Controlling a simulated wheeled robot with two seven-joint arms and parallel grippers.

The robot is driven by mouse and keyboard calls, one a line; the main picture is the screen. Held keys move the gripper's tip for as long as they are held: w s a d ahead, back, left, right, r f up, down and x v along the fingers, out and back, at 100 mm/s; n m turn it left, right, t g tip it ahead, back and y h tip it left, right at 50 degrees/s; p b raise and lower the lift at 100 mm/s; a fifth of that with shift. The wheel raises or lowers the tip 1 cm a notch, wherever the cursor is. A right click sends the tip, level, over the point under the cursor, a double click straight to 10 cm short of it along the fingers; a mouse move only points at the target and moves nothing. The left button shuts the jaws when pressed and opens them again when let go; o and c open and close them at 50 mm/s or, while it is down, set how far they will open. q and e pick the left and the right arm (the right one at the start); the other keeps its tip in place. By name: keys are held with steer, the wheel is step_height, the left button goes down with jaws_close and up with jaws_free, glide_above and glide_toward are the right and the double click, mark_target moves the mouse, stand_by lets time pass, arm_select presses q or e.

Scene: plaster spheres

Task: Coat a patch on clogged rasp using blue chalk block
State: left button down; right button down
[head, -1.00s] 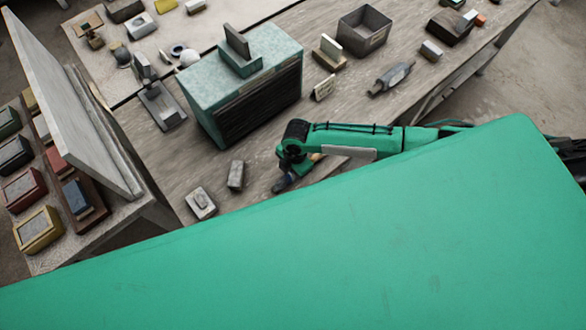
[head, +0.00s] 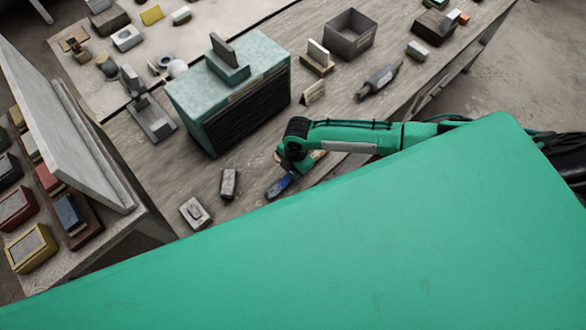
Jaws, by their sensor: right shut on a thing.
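My right gripper (head: 283,163) points down over the near edge of the grey wooden bench. It is shut on what appears to be the blue chalk block, which is mostly hidden by the gripper. Below it lies a long narrow tool, apparently the clogged rasp (head: 277,188). Its lower-left part shows blue, and a brownish part shows just right of the gripper. Whether the chalk touches the rasp cannot be made out. My left gripper is not in view.
A dark block (head: 229,184) and a pale grey block (head: 195,213) lie left of the rasp. A green-topped cabinet (head: 190,95) stands behind. An open grey box (head: 350,35) is farther back. My green body covers the foreground.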

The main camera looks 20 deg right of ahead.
mark_target(284, 183)
steer(key=shift+s+a+f, duration=0.1)
steer(key=shift+s+a, duration=0.25)
steer(key=shift+a, duration=0.5)
steer(key=shift+s+a, duration=0.3)
steer(key=shift+a, duration=0.55)
steer(key=shift+w+d, duration=0.25)
steer(key=shift+d, duration=0.4)
steer(key=shift+w+d, duration=0.2)
steer(key=shift+d, duration=0.45)
steer(key=shift+w+d, duration=0.25)
steer(key=shift+d, duration=0.4)
steer(key=shift+a, duration=0.1)
steer(key=shift+s+a+r, duration=0.2)
steer(key=shift+a+r, duration=0.2)
steer(key=shift+a, duration=0.1)
steer(key=shift+s+a+r, duration=0.15)
steer(key=shift+a+r, duration=0.2)
steer(key=shift+a, duration=0.1)
steer(key=shift+f+b, duration=0.45)
steer(key=shift+f, duration=0.25)
steer(key=shift+s+a+r+p, duration=0.1)
steer(key=shift+a+p, duration=0.2)
steer(key=shift+s+a, duration=0.2)
steer(key=shift+a, duration=0.4)
